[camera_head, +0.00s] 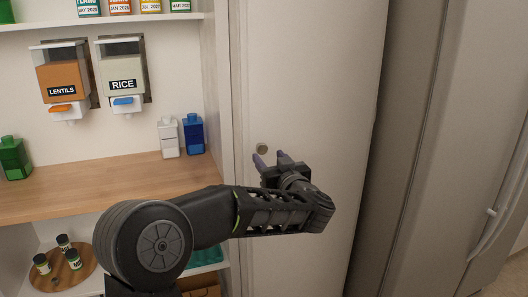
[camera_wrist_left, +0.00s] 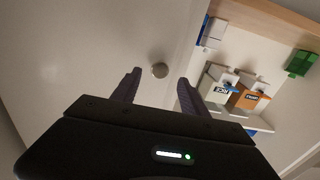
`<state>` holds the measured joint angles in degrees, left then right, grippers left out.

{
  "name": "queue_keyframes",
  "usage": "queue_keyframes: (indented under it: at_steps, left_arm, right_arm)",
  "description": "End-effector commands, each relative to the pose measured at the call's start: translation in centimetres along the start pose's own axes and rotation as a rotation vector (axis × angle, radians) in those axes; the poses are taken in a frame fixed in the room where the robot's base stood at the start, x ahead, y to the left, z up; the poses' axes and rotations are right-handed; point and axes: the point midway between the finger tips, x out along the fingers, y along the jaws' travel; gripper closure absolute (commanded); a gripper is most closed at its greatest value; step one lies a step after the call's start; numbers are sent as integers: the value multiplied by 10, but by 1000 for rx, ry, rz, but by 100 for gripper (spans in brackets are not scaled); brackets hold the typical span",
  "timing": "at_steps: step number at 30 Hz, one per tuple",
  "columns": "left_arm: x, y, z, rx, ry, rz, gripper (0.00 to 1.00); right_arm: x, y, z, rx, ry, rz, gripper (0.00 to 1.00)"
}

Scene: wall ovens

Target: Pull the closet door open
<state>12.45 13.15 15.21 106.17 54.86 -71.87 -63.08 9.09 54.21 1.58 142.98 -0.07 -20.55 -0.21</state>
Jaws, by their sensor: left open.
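The closet door (camera_head: 305,80) is a plain off-white panel right of the open shelves in the head view. A small round knob (camera_head: 262,149) sits near its left edge. My left gripper (camera_head: 270,159) is in front of the door, with its purple fingertips close to the knob. In the left wrist view the knob (camera_wrist_left: 160,70) shows just beyond and between the two spread fingers of my left gripper (camera_wrist_left: 158,84), on the door's surface (camera_wrist_left: 90,45). The fingers are open and empty. Whether they touch the door cannot be told. My right gripper is not in view.
Left of the door are shelves with a wooden counter (camera_head: 100,188), a lentils dispenser (camera_head: 63,80), a rice dispenser (camera_head: 122,75), and white (camera_head: 168,138), blue (camera_head: 193,134) and green (camera_head: 14,158) containers. A round tray (camera_head: 88,268) holds small jars below. A large grey appliance (camera_head: 450,150) stands at the right.

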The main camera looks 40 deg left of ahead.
Motion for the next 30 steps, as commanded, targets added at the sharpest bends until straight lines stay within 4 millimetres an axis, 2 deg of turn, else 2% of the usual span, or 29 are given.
queue_keyframes:
  at_steps: [3,9,20,30]
  left_arm:
    - [20,0,0,1,-1,-2,48]
    - [46,0,0,-1,0,-1,48]
    - [53,0,0,-1,0,1,48]
    - [52,0,0,-1,0,1,75]
  right_arm:
    - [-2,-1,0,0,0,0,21]
    - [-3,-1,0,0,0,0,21]
    - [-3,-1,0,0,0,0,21]
    - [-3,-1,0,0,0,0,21]
